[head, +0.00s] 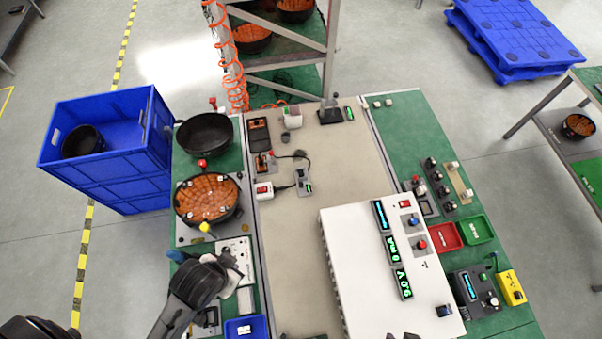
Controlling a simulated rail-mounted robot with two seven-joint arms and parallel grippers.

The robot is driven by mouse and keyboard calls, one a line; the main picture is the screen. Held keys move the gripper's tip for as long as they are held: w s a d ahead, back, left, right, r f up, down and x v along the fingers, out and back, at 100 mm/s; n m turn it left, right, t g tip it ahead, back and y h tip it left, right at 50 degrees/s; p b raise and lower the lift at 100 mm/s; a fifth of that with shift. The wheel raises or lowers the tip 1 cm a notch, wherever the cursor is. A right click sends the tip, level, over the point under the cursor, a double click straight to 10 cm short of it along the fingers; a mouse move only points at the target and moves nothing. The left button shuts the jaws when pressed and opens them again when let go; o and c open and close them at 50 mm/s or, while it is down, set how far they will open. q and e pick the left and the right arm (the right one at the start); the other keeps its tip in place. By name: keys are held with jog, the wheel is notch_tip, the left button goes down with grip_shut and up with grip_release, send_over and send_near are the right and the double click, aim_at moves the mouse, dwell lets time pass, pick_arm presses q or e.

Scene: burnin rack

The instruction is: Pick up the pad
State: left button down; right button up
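My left gripper (232,268) is over the left green bench, beside a white plate with sockets (238,247). A pale, pinkish-white piece (229,289) shows right under and beside its fingers; it may be the pad, but I cannot tell for sure. My wrist hides part of it, and I cannot tell whether the fingers touch it or are closed. Only a dark tip, apparently of my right gripper (402,336), shows at the bottom edge, over the white box; its fingers are mostly out of view.
A black pan with an orange inside (207,197) and an empty black pan (205,133) are farther back on the left. A blue bin (245,328) is in front. A large white instrument box (360,270) fills the right middle. The beige bench middle (345,165) is mostly clear.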

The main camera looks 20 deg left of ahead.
pick_arm(q)
jog(key=c, duration=1.9)
grip_release()
jog(key=o, duration=1.1)
jog(key=shift+c, duration=0.2)
